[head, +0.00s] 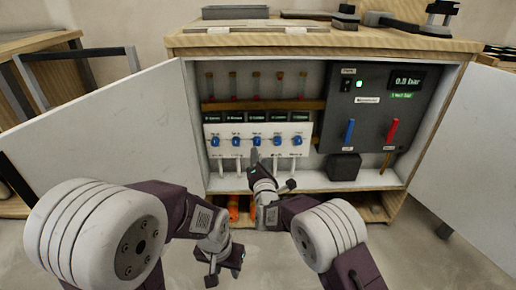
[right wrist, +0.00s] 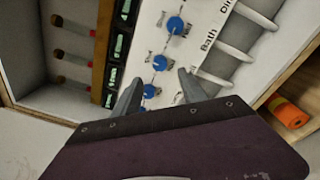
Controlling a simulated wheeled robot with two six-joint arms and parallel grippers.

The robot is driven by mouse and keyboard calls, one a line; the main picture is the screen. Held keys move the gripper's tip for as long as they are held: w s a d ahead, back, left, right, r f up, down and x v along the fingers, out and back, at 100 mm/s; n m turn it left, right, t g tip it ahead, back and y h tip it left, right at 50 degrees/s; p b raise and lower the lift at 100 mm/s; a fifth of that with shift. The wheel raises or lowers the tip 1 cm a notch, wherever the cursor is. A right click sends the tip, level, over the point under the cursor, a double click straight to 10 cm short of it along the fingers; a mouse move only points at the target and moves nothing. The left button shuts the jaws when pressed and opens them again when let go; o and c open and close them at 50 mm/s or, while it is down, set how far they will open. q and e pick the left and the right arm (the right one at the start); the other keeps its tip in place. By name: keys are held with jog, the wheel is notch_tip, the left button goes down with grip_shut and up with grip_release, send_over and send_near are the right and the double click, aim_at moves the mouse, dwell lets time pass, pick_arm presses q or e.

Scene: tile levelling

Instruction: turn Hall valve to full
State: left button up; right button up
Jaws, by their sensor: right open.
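A white manifold panel (head: 225,156) inside the open cabinet carries a row of several blue valve knobs. The labels are too small to tell which is Hall; "Bath" is legible on the panel in the right wrist view. My right gripper (head: 256,160) is open in front of the panel, just below the middle knob (head: 256,141). In the right wrist view its fingertips (right wrist: 160,76) are spread either side of a blue knob (right wrist: 160,63); I cannot tell whether they touch it. My left gripper (head: 213,275) hangs low in front of the cabinet, away from the valves; its jaws are unclear.
A grey control box (head: 336,110) at right has a display reading about 0.8 bar, a blue lever (head: 349,131) and a red lever (head: 392,131). Tubes with red bottoms stand above the panel. White pipes hang below it. Both cabinet doors are open; an orange roll (right wrist: 288,113) lies below.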

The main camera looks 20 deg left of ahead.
aim_at(257, 143)
pick_arm(q)
notch_tip(257, 143, up, 6)
jog(key=p, duration=0.5)
pick_arm(e)
jog(key=x, duration=0.2)
jog(key=r+x, duration=0.1)
jog(key=x, duration=0.1)
jog(key=shift+d, duration=0.1)
jog(key=f+b, duration=0.1)
jog(key=w+b, duration=0.1)
jog(key=shift+w+a+f+b, duration=0.15)
jog(key=shift+a+f+b, duration=0.1)
jog(key=shift+f+b, duration=0.1)
jog(key=shift+b+x, duration=0.6)
jog(key=shift+x, duration=0.55)
jog(key=shift+w+a+r, duration=0.15)
jog(key=shift+w+r, duration=0.1)
jog(key=shift+w, duration=0.15)
pick_arm(q)
notch_tip(257, 143, down, 4)
jog(key=shift+f, duration=0.1)
pick_arm(e)
grip_shut()
